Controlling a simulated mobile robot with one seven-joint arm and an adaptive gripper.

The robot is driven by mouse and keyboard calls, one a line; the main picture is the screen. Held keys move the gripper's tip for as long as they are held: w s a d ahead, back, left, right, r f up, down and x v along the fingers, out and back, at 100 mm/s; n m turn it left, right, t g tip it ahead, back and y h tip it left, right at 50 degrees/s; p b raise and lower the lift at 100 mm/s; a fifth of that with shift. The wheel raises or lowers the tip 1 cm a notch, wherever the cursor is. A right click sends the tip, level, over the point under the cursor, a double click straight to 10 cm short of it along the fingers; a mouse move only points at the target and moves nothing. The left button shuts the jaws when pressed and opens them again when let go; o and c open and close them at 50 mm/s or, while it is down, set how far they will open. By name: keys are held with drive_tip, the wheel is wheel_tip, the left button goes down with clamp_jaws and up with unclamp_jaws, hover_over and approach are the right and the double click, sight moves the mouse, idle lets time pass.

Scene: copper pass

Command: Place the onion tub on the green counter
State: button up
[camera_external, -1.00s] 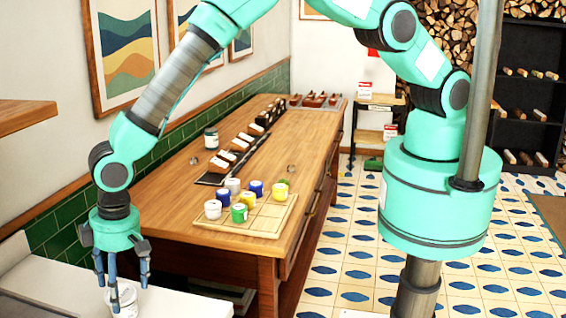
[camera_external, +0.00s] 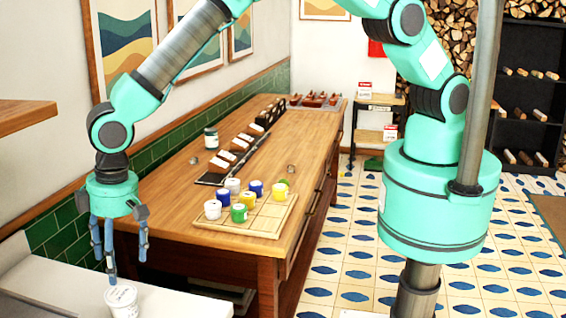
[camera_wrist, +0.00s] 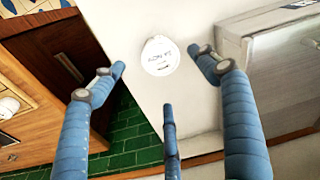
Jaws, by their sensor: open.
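A white tub (camera_external: 121,303) with a round lid stands upright on a white surface (camera_external: 165,303) at the lower left. In the wrist view the tub (camera_wrist: 160,56) shows dark lettering on its lid, too small to read surely. My gripper (camera_external: 115,262) points down above the tub, its blue fingers spread and empty. In the wrist view the gripper (camera_wrist: 163,78) has its three fingers apart around the lid's outline, touching nothing that I can see. Green tiles (camera_external: 68,222) cover the lower wall; no plainly green countertop shows.
A long wooden counter (camera_external: 165,205) stands right of the white surface. It bears a wooden tray (camera_external: 262,222) with several coloured tubs, a dark rack (camera_external: 212,178) and a jar (camera_external: 211,138). A wooden shelf (camera_external: 25,116) juts in at the left. Patterned floor lies right.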

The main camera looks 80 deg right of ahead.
idle(0.7)
drive_tip(key=s+d+r+m+t, duration=0.1)
drive_tip(key=s+d+r+m, duration=0.1)
drive_tip(key=d+r, duration=2.5)
drive_tip(key=s+d+r+m+t, duration=0.1)
drive_tip(key=s+d+r, duration=0.8)
drive_tip(key=d+r, duration=0.3)
drive_tip(key=s+d+m+t, duration=0.1)
drive_tip(key=s+d, duration=0.7)
drive_tip(key=s, duration=0.4)
drive_tip(key=s+d+t, duration=0.1)
drive_tip(key=s+d, duration=0.8)
drive_tip(key=s, duration=0.3)
drive_tip(key=shift+s+d+r+m+h, duration=0.25)
drive_tip(key=shift+s+r+m+h, duration=0.05)
drive_tip(key=shift+s+r+m, duration=0.1)
drive_tip(key=shift+f, duration=0.1)
